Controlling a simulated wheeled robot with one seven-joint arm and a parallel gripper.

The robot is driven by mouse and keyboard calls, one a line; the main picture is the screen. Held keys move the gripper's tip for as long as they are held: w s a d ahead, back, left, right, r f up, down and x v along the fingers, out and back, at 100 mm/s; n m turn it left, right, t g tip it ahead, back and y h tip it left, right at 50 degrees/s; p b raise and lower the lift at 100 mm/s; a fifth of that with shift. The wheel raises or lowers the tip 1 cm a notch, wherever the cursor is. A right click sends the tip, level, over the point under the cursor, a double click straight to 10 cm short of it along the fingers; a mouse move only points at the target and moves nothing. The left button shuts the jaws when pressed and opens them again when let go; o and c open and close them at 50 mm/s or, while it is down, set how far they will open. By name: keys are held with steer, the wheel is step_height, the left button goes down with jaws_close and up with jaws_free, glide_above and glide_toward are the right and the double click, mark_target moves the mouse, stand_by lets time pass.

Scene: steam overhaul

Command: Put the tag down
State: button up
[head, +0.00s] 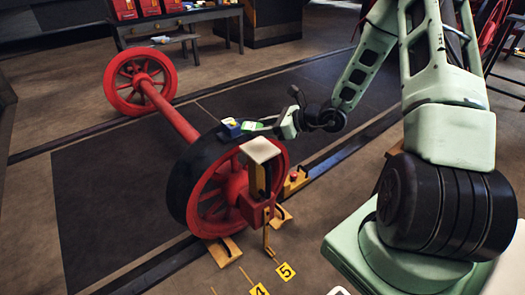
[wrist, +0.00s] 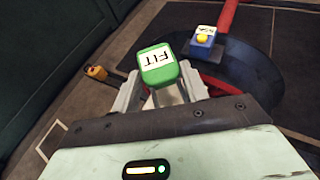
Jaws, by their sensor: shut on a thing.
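A green tag (wrist: 160,75) with a white face lettered FIT is between the fingers of my gripper (wrist: 160,97) in the wrist view. The fingers are shut on it. In the head view the tag (head: 252,126) shows small and green at my gripper (head: 272,125), close above the top of the near wheel. I cannot tell whether the tag touches the wheel. The near wheel (head: 182,172) has a dark rim and red spokes.
A red axle (head: 172,113) runs to the far red wheel (head: 117,88). A post with a pale top (head: 260,150) stands before the near wheel. Yellow markers (head: 285,271) lie on the floor.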

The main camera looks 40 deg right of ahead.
mark_target(264, 150)
steer(key=shift+f+b, duration=0.65)
steer(key=shift+f, duration=2.75)
steer(key=shift+f, duration=0.2)
steer(key=o, duration=1)
steer(key=shift+r, duration=0.1)
